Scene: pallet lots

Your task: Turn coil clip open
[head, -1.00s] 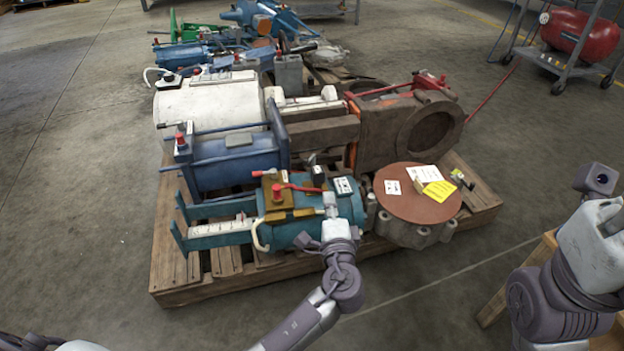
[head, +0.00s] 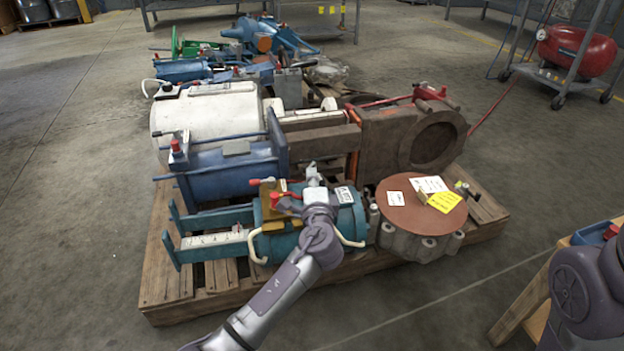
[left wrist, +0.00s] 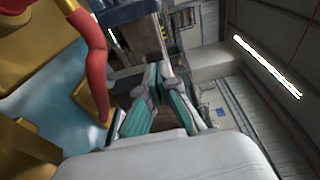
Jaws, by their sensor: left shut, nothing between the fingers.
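A teal cylinder (head: 285,243) lies on the near side of the pallet. On its top sits a brass-coloured block (head: 268,191) with a red lever (head: 276,199); part of the lever is hidden by my gripper. I cannot tell for certain which part is the coil clip. My left gripper (head: 314,196) is just right of the block, over the cylinder. In the left wrist view its teal-padded fingers (left wrist: 155,84) are together and empty. The curved red lever (left wrist: 92,55) and brass block (left wrist: 40,60) stand left of them there. My right gripper is out of view.
The wooden pallet (head: 165,277) also carries a blue cylinder (head: 225,172), a white cylinder (head: 212,117) and a brown round flange (head: 400,208) with paper tags. More parts lie behind. A red tank (head: 577,50) stands far right. The floor at left is clear.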

